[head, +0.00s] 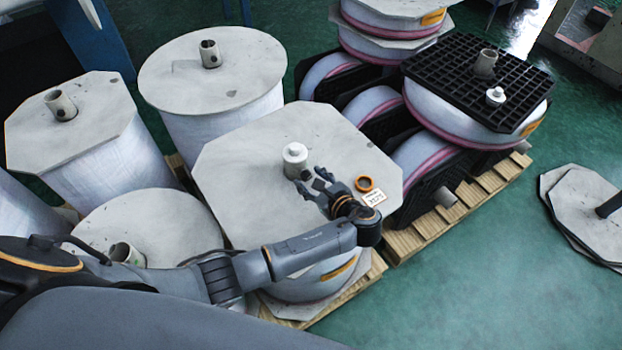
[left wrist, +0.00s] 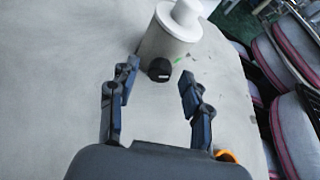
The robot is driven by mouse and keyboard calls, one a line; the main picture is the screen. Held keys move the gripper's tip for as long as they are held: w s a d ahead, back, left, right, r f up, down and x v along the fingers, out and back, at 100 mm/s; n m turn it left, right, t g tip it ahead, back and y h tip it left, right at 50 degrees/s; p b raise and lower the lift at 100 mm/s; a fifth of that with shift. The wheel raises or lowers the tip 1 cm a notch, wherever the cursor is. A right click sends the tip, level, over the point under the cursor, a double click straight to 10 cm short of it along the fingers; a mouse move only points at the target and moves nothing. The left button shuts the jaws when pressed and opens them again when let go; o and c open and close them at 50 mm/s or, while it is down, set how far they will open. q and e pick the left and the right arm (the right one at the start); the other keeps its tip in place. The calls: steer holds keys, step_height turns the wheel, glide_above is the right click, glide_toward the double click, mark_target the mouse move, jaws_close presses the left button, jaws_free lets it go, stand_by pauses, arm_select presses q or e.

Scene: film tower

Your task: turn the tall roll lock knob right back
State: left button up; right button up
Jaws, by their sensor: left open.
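The tall roll (head: 250,165) stands in the middle of the head view under a pale octagonal board. A pale core tube with a white cap (head: 294,155) rises from the board. In the left wrist view the small black lock knob (left wrist: 159,70) sits low on the side of the tube (left wrist: 165,45), with a short white mark on its face. My left gripper (head: 313,183) is open just in front of the tube. In the left wrist view its fingers lie to either side of the knob, apart from it. The right gripper is not in view.
An orange ring (head: 364,184) and a white label (head: 373,198) lie on the board beside my left wrist. Other wrapped rolls (head: 212,75) stand to the left and behind. Green floor (head: 500,250) is clear at lower right.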

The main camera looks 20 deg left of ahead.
arm_select(q)
steer(key=shift+w+a+f, duration=0.1)
steer(key=shift+w+a, duration=0.05)
steer(key=shift+a, duration=0.05)
jaws_close()
